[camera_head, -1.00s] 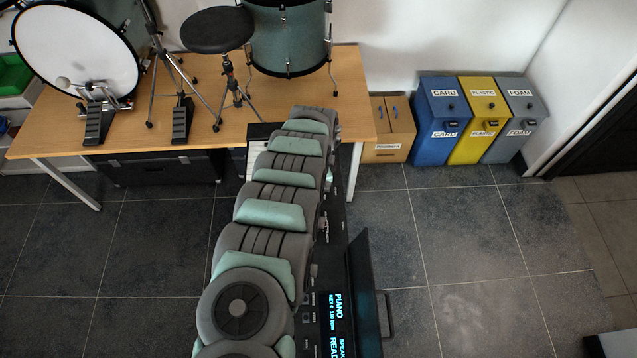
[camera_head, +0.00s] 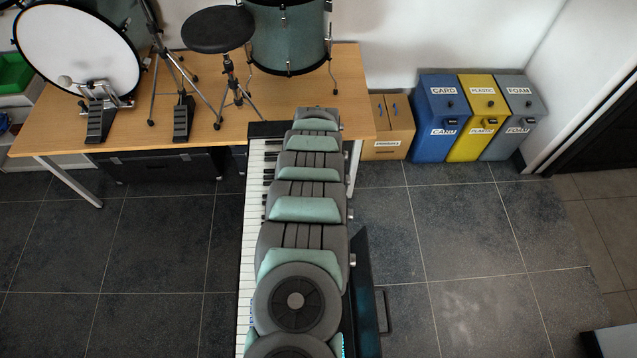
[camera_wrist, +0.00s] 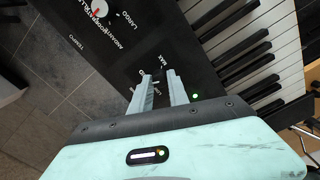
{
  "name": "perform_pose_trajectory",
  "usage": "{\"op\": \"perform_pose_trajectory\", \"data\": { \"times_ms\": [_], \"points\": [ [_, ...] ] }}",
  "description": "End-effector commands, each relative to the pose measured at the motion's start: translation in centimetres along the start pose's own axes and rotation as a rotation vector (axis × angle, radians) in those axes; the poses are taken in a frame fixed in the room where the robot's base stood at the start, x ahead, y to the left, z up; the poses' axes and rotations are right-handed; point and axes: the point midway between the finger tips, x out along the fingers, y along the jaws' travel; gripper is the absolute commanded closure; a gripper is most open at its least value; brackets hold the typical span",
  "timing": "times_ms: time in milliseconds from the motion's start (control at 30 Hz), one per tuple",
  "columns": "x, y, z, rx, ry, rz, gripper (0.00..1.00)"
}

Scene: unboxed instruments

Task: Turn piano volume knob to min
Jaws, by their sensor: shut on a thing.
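The piano's black control panel (camera_wrist: 115,50) fills the upper left of the wrist view, with printed labels including MAX. Its white and black keys (camera_wrist: 262,45) run along the right side. In the head view, the keys (camera_head: 251,220) show along the left of my arm. My gripper (camera_wrist: 159,78) is down at the panel just below the MAX label, its two fingers closed on the volume knob. The knob itself is mostly hidden between the fingers. In the head view my arm covers the gripper and most of the panel.
A red-and-white dial (camera_wrist: 98,8) sits farther along the panel, and a small green light (camera_wrist: 195,96) glows right of the fingers. A wooden table (camera_head: 230,120) with drum gear stands at the back. Blue, yellow and grey bins (camera_head: 483,142) stand at the back right.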

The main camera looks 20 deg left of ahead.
Motion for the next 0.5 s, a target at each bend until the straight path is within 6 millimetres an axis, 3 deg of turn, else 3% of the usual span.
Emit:
{"op": "perform_pose_trajectory", "data": {
  "times_ms": [500],
  "points": [
    [0.18,0.15,0.12,-0.487,-0.004,0.0,1.0]
  ]
}}
